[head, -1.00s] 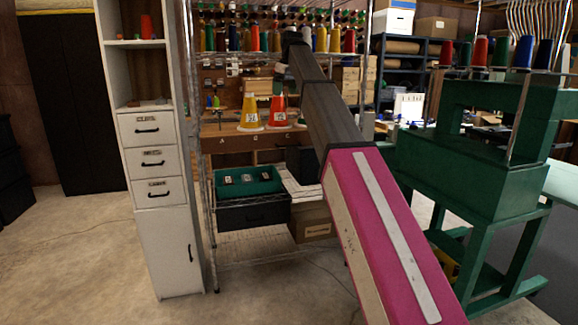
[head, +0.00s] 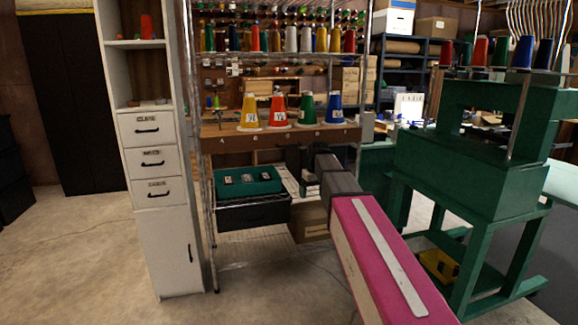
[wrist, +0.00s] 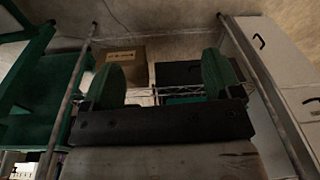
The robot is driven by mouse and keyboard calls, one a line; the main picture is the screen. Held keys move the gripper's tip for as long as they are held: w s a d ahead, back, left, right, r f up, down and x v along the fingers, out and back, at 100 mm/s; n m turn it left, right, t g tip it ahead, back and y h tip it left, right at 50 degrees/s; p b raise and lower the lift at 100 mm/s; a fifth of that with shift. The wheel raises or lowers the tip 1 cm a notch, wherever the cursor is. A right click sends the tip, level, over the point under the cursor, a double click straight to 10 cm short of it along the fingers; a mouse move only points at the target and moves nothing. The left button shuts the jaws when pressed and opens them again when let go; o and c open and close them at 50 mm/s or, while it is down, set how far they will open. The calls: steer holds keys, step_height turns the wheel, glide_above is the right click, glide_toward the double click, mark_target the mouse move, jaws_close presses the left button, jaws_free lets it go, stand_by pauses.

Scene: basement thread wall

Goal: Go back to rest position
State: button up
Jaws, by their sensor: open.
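My gripper (wrist: 162,82) shows in the wrist view with two green fingers spread apart and nothing between them. In the head view my arm reaches forward, its dark end low in front of the rack, below the wooden shelf (head: 225,146); the fingertips cannot be made out there. Yellow (head: 249,112), red (head: 278,111), green (head: 306,110) and blue (head: 335,108) thread cones stand upright in a row on that shelf, apart from my arm.
A green tray (head: 276,181) with small items sits on the lower rack. A cardboard box (head: 309,222) is below; it also shows in the wrist view (wrist: 122,72). A white drawer cabinet (head: 168,240) stands left, a green machine (head: 455,165) right. Floor is clear at front left.

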steer(key=s+d+f+m, duration=0.2)
steer(key=s+d+f, duration=0.2)
steer(key=s+f, duration=0.8)
steer(key=s+d+f+m, duration=0.2)
steer(key=s+d+f, duration=0.3)
steer(key=s+f, duration=0.7)
steer(key=shift+d+f+m+g+h, duration=0.25)
steer(key=shift+f+m+g+h, duration=0.15)
steer(key=shift+f, duration=0.1)
steer(key=shift+c, duration=0.3)
